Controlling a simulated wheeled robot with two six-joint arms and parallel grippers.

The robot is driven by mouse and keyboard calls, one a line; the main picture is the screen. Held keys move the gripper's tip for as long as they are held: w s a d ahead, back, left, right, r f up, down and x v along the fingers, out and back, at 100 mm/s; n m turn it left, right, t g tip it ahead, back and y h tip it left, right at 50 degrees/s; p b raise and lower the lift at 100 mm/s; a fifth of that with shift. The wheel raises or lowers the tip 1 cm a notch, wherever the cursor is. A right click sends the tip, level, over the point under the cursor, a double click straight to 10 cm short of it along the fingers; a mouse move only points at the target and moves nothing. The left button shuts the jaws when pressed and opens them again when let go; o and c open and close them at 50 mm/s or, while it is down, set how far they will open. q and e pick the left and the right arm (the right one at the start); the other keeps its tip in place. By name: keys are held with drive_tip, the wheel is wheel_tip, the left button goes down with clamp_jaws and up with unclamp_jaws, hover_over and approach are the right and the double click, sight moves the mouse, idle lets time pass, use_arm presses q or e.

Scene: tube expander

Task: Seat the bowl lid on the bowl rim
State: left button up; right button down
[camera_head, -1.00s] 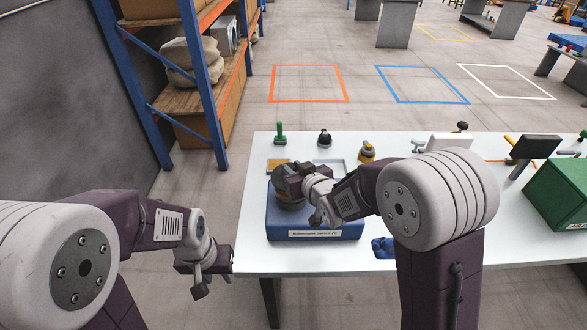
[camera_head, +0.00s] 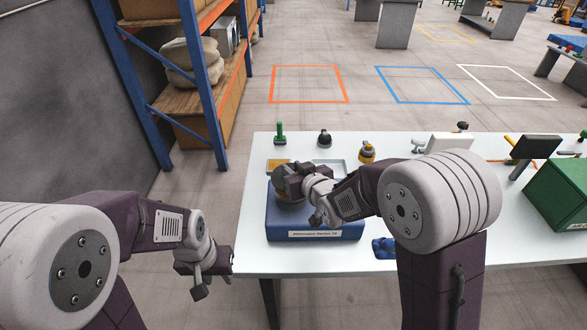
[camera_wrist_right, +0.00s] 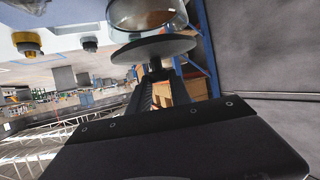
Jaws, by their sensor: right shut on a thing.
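In the head view my right gripper (camera_head: 297,182) is over the blue block (camera_head: 318,220), where the bowl (camera_head: 290,206) is mostly covered by the gripper and lid. In the right wrist view the gripper (camera_wrist_right: 155,68) is shut on the bowl lid (camera_wrist_right: 153,49), a dark shallow disc held by its knob. The bowl (camera_wrist_right: 148,14) shows just beyond the lid, cut off by the top edge; a narrow gap seems to part its rim from the lid. My left gripper (camera_head: 213,284) hangs empty off the table's left edge, its fingers apart.
The white table (camera_head: 255,252) also carries a green-handled tool (camera_head: 280,134), a black knob (camera_head: 324,138) and a yellow-and-black piece (camera_head: 366,152) behind the block. A small blue piece (camera_head: 383,247) lies right of it. A green box (camera_head: 560,192) stands at the far right.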

drive_tip(key=shift+f+b, duration=1)
drive_tip(key=shift+f, duration=0.05)
idle(0.4)
drive_tip(key=shift+f+b, duration=0.5)
drive_tip(key=shift+b, duration=0.25)
idle(1.5)
drive_tip(key=c, duration=1.1)
unclamp_jaws()
drive_tip(key=shift+o, duration=0.3)
drive_tip(key=o, duration=1)
drive_tip(key=shift+o, duration=0.2)
drive_tip(key=shift+r, duration=0.1)
